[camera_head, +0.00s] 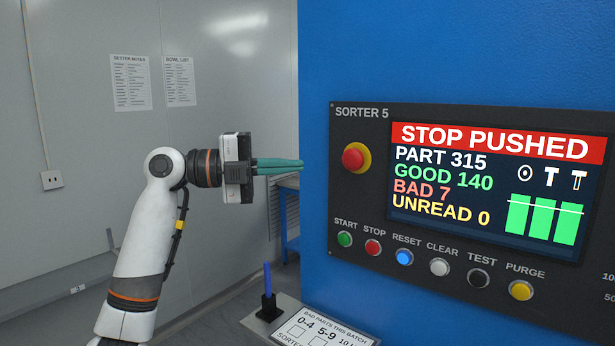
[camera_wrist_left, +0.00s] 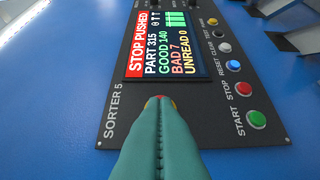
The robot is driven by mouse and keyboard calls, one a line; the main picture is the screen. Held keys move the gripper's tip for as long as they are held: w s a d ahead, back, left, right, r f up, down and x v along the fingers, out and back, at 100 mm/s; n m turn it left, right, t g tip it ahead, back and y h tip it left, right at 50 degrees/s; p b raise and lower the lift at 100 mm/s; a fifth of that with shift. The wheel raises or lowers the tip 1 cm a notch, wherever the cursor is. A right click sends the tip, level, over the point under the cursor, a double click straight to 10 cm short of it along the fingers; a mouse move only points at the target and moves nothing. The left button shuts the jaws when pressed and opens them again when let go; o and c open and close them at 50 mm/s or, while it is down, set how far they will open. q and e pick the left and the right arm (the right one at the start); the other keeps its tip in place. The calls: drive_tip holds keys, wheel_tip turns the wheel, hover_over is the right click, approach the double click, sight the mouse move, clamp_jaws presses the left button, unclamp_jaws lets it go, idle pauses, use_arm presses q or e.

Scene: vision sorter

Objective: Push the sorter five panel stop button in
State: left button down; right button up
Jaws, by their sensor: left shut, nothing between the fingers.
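The black SORTER 5 panel (camera_head: 365,115) is on a blue cabinet. A large red mushroom button (camera_head: 353,157) on a yellow collar is at its left. A small red button labelled STOP (camera_head: 373,247) is in the lower row; it also shows in the left wrist view (camera_wrist_left: 243,90). The screen (camera_head: 480,190) reads STOP PUSHED. My left gripper (camera_head: 302,164) is shut and empty, its green fingers pointing at the panel, left of the mushroom button with a gap in the head view. In the left wrist view the fingertips (camera_wrist_left: 160,98) hide most of the mushroom button. My right gripper is not in view.
Green START (camera_head: 344,239), blue RESET (camera_head: 404,257), CLEAR, TEST and yellow PURGE (camera_head: 521,290) buttons share the row. A tally board (camera_head: 300,322) with a blue pen (camera_head: 267,280) is below. A blue-legged table (camera_head: 290,200) stands behind.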

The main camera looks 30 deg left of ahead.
use_arm(q)
drive_tip(key=v, duration=0.4)
drive_tip(key=shift+s+r+b, duration=0.1)
drive_tip(key=shift+b, duration=0.25)
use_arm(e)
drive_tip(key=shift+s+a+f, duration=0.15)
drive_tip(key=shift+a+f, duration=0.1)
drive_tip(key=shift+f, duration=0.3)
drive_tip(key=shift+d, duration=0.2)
